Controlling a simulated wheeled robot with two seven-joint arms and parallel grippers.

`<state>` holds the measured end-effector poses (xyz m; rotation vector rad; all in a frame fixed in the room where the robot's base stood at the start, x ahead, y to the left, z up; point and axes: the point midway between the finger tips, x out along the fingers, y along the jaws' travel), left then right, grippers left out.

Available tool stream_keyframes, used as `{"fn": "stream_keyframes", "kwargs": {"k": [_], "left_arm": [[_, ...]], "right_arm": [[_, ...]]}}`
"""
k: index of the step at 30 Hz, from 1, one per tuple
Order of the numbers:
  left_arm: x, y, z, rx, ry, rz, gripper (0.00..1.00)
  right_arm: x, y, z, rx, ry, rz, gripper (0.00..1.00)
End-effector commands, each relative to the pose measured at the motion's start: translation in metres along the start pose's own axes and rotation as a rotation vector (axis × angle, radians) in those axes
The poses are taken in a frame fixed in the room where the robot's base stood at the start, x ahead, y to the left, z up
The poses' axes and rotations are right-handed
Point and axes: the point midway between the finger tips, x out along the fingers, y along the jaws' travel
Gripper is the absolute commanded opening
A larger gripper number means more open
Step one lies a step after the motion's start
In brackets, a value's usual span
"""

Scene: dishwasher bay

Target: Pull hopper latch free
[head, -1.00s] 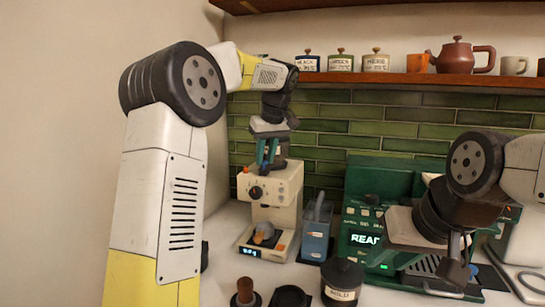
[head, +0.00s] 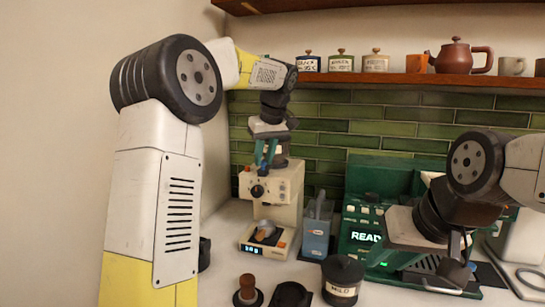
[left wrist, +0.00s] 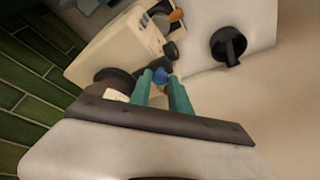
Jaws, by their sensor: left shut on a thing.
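The cream grinder (head: 284,186) stands on the counter below the tiled wall, with a dark round dial on its front. My left gripper (head: 266,163) reaches down to its upper part with teal fingers. In the left wrist view the fingers (left wrist: 162,80) are shut on a small part, which I take to be the hopper latch; bits of blue and red show between them. The latch's shape is mostly hidden. A dark round part (left wrist: 112,78) shows beside the fingers. My right gripper (head: 457,262) hangs low in front of the green machine; its opening is unclear.
A green machine (head: 362,212) with a lit display stands right of the grinder, with a blue container (head: 316,240) between them. A dark lidded jar (head: 342,279) and a brown-handled tamper (head: 247,289) are at the front. Above is a shelf (head: 400,77) with canisters and a teapot.

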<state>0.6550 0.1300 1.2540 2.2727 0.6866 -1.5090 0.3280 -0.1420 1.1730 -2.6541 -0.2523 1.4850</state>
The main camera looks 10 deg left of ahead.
Motion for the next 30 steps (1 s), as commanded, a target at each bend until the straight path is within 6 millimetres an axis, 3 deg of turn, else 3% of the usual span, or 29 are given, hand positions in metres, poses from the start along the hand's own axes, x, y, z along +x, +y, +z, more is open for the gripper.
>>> {"fn": "stream_keyframes", "kwargs": {"k": [7,8,11,22,30], "left_arm": [[-0.002,-0.003,0.003,0.0,-0.006,-0.008,0.0],[-0.002,-0.003,0.003,0.0,-0.007,-0.008,0.26],[-0.002,-0.003,0.002,0.0,-0.006,-0.008,0.45],[-0.005,-0.002,0.002,0.0,-0.004,-0.005,0.45],[-0.048,-0.001,0.002,0.001,-0.002,-0.004,0.45]], "right_arm": [[0.0,0.0,0.0,0.0,-0.001,0.0,0.36],[0.0,0.0,0.0,0.0,-0.001,0.0,0.36],[0.0,0.0,0.0,0.0,-0.001,0.0,0.36],[0.0,0.0,0.0,0.0,-0.001,0.0,0.36],[0.0,0.0,0.0,0.0,-0.001,0.0,0.36]]}}
